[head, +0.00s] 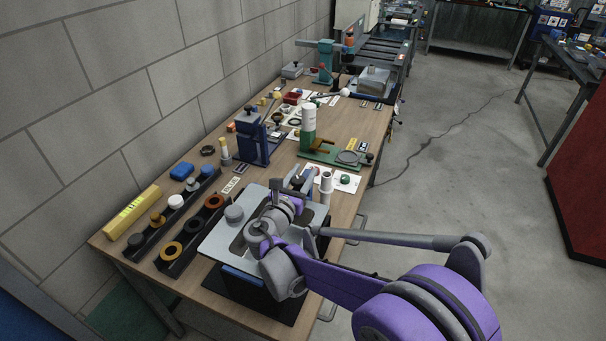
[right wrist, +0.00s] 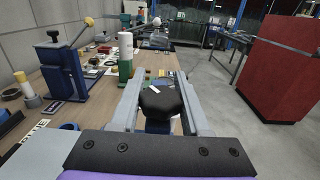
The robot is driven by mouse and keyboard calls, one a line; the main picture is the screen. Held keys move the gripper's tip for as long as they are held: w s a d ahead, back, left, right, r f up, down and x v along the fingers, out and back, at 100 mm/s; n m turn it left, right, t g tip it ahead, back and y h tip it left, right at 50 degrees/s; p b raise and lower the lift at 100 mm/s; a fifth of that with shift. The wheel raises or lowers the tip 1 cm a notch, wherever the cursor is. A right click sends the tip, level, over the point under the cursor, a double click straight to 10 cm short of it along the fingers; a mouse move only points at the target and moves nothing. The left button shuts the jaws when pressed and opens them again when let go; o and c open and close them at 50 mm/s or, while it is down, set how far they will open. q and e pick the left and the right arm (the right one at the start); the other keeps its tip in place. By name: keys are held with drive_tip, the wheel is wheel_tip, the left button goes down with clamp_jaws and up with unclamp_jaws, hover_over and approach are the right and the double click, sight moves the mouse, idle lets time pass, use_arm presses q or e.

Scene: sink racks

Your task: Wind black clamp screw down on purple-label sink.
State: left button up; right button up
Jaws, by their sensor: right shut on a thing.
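My right gripper (head: 298,182) reaches over the front part of the bench, past a flat grey plate. In the right wrist view its two pale fingers (right wrist: 158,98) are shut on a black clamp knob (right wrist: 160,103) with a small white mark. A blue part (right wrist: 158,127) shows just below the knob; the screw under it is hidden. A card (head: 231,186) beside the grey plate reads BLUE; I cannot make out a purple label. My left gripper is in neither view.
A blue clamp stand (head: 251,138) and a green-based stand with a white cylinder (head: 309,120) stand farther back. Black racks with rings (head: 173,250) and a yellow box (head: 131,212) lie at left by the wall. The floor at right is open.

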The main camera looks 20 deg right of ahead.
sight(293, 186)
clamp_jaws()
drive_tip(key=shift+m+g+h, duration=0.3)
drive_tip(key=shift+s+d+m+g+h+b, duration=0.1)
drive_tip(key=shift+m+g+h+b, duration=0.25)
drive_tip(key=shift+m+g+h, duration=0.45)
drive_tip(key=shift+s+d+m+g+h, duration=0.1)
drive_tip(key=shift+s+m+g+h, duration=0.15)
drive_tip(key=shift+m+g, duration=0.35)
drive_tip(key=shift+s+d+m+g+h, duration=0.1)
drive_tip(key=shift+m+g+h, duration=0.25)
drive_tip(key=shift+g, duration=0.55)
drive_tip(key=o, duration=1.2)
unclamp_jaws()
drive_tip(key=shift+c, duration=0.2)
drive_tip(key=b+v, duration=0.1)
drive_tip(key=v, duration=0.9)
drive_tip(key=shift+s+a, duration=0.15)
drive_tip(key=shift+a, duration=0.25)
